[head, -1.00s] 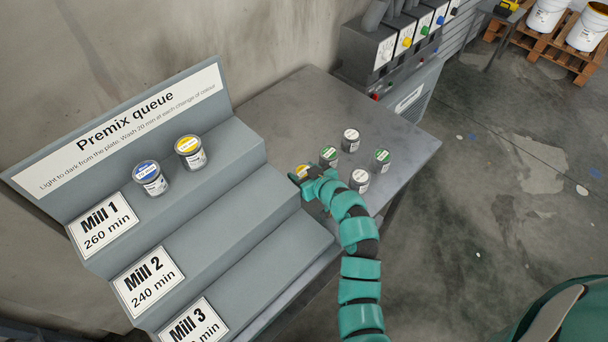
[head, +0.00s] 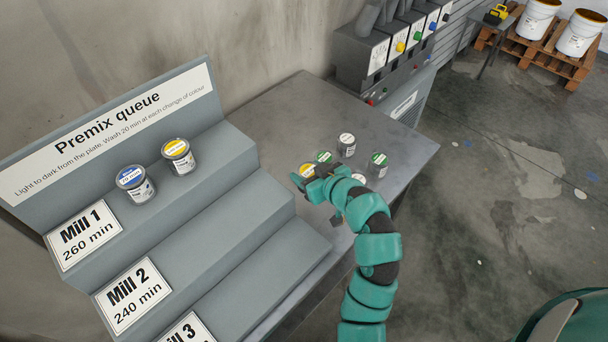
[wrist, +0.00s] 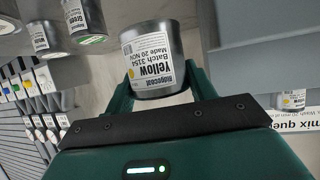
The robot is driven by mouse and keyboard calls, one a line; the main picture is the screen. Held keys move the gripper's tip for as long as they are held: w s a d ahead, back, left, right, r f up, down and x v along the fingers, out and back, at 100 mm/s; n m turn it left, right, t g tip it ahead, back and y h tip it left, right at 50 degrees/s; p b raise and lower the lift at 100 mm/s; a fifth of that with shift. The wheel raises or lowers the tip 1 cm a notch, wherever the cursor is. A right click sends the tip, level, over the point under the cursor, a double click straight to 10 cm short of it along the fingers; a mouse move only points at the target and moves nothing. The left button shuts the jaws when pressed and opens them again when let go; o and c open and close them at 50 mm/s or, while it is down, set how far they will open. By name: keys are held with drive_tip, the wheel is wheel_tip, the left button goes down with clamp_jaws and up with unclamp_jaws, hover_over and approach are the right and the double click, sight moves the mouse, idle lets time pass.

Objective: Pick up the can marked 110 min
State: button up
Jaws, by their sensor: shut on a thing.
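My gripper (wrist: 160,88) is shut on a grey can with a yellow lid (wrist: 148,50). In the wrist view its white label reads Ridgecoat Yellow, Batch 3154, Made 20 NOV. In the head view this yellow-lid can (head: 306,170) is at my gripper (head: 313,176), over the left part of the table beside the stepped rack. I cannot read its lid there, so the minutes mark cannot be told. Whether its base touches the table is hidden.
Green-lid cans (head: 324,157) (head: 379,160) and white-lid cans (head: 347,144) (head: 359,179) stand close by on the grey table (head: 270,110). The stepped rack (head: 225,205) holds a blue-lid can (head: 134,183) and a yellow-lid can (head: 178,155) on its top step.

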sight(310, 174)
drive_tip(key=p+v, duration=0.1)
drive_tip(key=v, duration=0.1)
drive_tip(key=shift+s+r, duration=0.2)
drive_tip(key=shift+r, duration=0.1)
drive_tip(key=p+v, duration=0.3)
drive_tip(key=p, duration=0.2)
drive_tip(key=shift+s, duration=0.15)
drive_tip(key=p+v, duration=0.1)
drive_tip(key=p, duration=0.1)
drive_tip(key=p+v, duration=0.2)
drive_tip(key=shift+s+f, duration=0.2)
drive_tip(key=shift+s, duration=0.15)
